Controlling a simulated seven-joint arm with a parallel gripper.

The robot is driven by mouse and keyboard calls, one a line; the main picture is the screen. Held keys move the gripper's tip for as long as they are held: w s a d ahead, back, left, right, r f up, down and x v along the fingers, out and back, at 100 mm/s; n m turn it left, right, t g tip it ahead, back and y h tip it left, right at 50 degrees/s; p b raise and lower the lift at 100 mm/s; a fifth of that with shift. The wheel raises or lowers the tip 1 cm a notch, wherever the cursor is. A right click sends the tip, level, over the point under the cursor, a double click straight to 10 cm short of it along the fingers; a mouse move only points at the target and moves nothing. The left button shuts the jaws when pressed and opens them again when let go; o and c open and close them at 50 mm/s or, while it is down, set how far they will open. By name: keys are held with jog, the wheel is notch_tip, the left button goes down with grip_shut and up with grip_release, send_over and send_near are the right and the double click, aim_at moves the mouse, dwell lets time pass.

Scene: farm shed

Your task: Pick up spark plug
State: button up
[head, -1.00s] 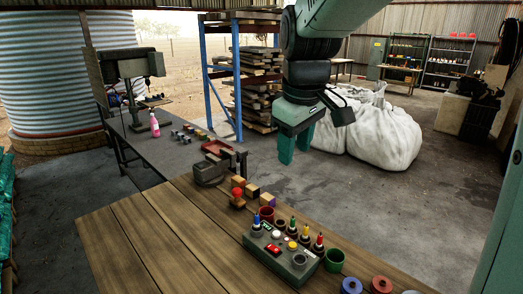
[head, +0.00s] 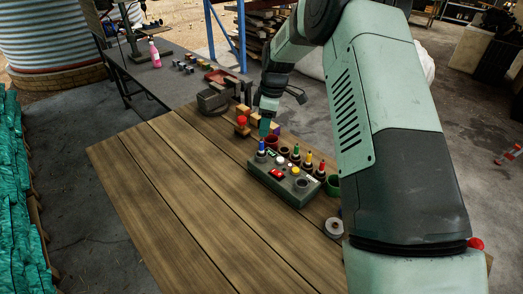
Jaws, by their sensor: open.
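Several upright pieces with coloured tips, which look like spark plugs, stand along the back of a grey-green block on the wooden table. One has a blue tip (head: 261,147), one green (head: 296,150), one yellow (head: 308,158) and one red (head: 321,167). Which one is meant cannot be told. My gripper (head: 265,130) points down just above and behind the blue-tipped piece. It is open, and no object shows in it. The fingers are small here, and whether they touch the blue-tipped piece cannot be told.
The block (head: 284,183) also carries a red piece and a yellow button. A vise (head: 214,100) sits at the table's far edge. The table's left part (head: 165,185) is clear.

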aim_at(262, 141)
jog(key=f, duration=0.5)
jog(key=a+f, duration=0.1)
jog(key=f, duration=0.1)
jog(key=shift+w+a+f, duration=0.1)
jog(key=shift+f, duration=0.15)
grip_shut()
